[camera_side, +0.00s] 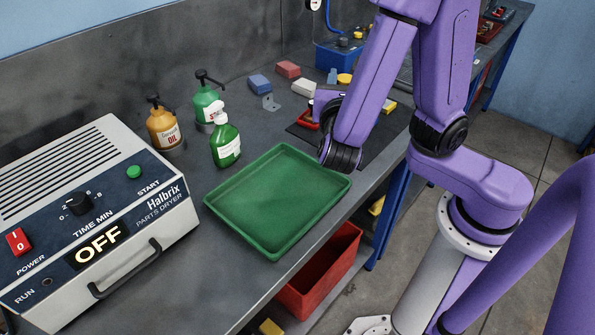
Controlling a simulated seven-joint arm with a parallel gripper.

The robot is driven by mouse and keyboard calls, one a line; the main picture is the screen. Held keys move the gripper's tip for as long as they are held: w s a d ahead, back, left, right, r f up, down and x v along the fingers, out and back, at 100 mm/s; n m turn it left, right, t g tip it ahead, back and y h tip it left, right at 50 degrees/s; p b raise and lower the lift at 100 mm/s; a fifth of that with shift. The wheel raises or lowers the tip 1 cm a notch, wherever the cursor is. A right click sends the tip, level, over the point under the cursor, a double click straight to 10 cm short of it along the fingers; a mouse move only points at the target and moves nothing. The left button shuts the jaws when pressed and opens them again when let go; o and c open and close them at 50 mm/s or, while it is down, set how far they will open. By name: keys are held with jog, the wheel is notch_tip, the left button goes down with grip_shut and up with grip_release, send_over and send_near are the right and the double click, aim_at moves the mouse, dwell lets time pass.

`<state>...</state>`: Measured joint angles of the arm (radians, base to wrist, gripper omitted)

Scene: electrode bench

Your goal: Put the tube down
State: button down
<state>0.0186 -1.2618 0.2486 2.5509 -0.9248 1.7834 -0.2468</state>
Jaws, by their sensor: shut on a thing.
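I see no tube anywhere in the side view. My gripper's fingers do not show either. My purple forearm and wrist hang over the bench, right of and behind the green tray (232,236), and cover what lies behind them. Whether my gripper holds the tube is hidden. The tray is empty and lies flat on the grey bench (190,275).
A parts dryer (105,215) marked OFF stands at left. An amber oil bottle (163,127) and green bottles (225,140) stand behind the tray. Blocks (288,69), a dark mat (385,137) and a red object (308,118) are near my wrist. A red bin (325,272) sits below.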

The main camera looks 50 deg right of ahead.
jog(key=s+a+m+g+h, duration=0.1)
jog(key=s+m+g+h, duration=0.15)
jog(key=s, duration=0.35)
jog(key=w+a+f, duration=0.2)
jog(key=w+f, duration=1)
jog(key=w, duration=0.2)
jog(key=shift+a+f+n+y, duration=0.2)
jog(key=shift+a+n+y, duration=0.2)
jog(key=shift+n+y, duration=0.05)
jog(key=shift+f, duration=0.15)
dwell(0.4)
jog(key=c, duration=0.7)
grip_release()
